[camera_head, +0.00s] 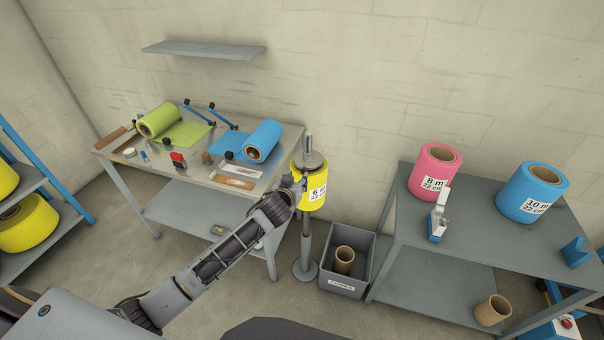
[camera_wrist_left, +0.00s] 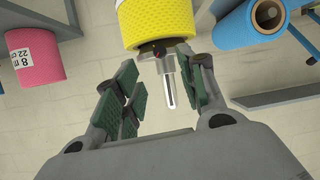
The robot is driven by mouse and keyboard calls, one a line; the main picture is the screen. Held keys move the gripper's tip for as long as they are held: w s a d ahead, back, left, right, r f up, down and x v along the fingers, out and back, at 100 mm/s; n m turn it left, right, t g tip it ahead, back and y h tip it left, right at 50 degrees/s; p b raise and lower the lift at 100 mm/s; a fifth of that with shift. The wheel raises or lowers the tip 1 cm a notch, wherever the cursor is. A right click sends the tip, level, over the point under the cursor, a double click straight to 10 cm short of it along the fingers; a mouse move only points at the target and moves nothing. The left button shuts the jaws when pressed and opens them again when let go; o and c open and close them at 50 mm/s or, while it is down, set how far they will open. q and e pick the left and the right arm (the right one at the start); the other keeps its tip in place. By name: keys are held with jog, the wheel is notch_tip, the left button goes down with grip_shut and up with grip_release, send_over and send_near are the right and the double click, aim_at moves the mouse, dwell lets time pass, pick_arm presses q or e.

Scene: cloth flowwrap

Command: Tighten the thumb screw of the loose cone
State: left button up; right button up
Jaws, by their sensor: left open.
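A yellow film roll (camera_head: 313,192) labelled 6 m sits on an upright spindle stand (camera_head: 306,235). A grey cone (camera_head: 312,161) caps its top, with the spindle tip (camera_head: 308,143) above. In the left wrist view the yellow roll (camera_wrist_left: 157,18) is at the top, with the bare spindle end (camera_wrist_left: 168,85) pointing down. A small dark part with a red spot (camera_wrist_left: 158,46) at the roll's edge may be the thumb screw. My left gripper (camera_head: 297,187) is at the roll's left side; its open fingers (camera_wrist_left: 165,97) appear either side of the spindle end, holding nothing. My right gripper is not in view.
The left bench (camera_head: 168,210) holds green and blue rolls and small tools. A grey bin (camera_head: 345,285) with a brown core stands right of the stand base. The right table (camera_head: 468,220) carries pink (camera_head: 435,172) and blue (camera_head: 530,190) rolls.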

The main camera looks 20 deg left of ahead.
aim_at(303, 171)
pick_arm(q)
jog(key=shift+p+x, duration=0.55)
jog(key=shift+x, duration=3.35)
grip_shut()
